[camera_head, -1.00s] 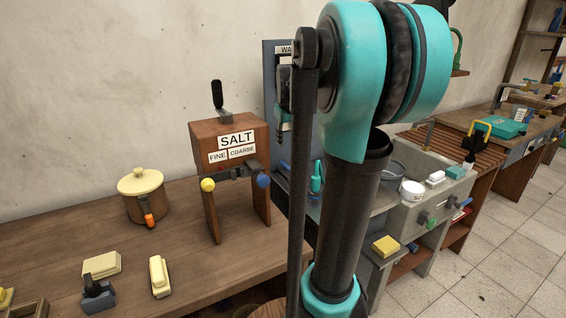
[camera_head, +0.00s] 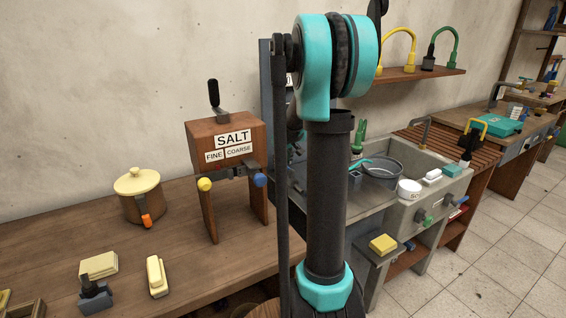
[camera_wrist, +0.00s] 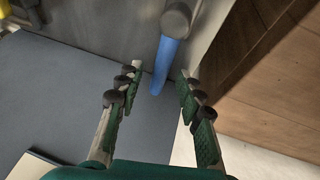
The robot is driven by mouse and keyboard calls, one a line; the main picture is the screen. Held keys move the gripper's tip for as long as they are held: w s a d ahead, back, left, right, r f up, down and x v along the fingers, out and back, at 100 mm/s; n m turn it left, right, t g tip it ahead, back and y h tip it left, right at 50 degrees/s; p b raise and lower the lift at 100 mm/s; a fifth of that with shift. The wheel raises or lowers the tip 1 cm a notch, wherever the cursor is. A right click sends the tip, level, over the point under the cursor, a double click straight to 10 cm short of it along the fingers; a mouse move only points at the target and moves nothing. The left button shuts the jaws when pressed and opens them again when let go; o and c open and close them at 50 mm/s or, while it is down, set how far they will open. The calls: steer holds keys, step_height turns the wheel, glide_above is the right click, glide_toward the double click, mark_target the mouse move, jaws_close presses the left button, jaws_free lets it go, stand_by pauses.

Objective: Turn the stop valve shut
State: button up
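In the wrist view my gripper (camera_wrist: 160,73) is open, its green-padded fingers apart. A blue bar-like handle (camera_wrist: 168,62) on a round grey hub (camera_wrist: 177,19) lies in the gap between the fingertips. It looks like the stop valve's lever, but no label shows. I see no finger clearly touching it. In the head view my arm hides the gripper and most of the tall grey-blue panel (camera_head: 266,85) behind it; no valve can be made out there.
A wooden salt dispenser (camera_head: 202,140) with yellow and blue knobs stands left of my arm, and a lidded pot (camera_head: 141,197) farther left. Right of my arm are a sink (camera_head: 455,187), a yellow sponge (camera_head: 382,244) and a wall shelf (camera_head: 412,75). The floor at right is clear.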

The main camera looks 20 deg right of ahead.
steer(key=shift+c, duration=0.6)
jaws_close()
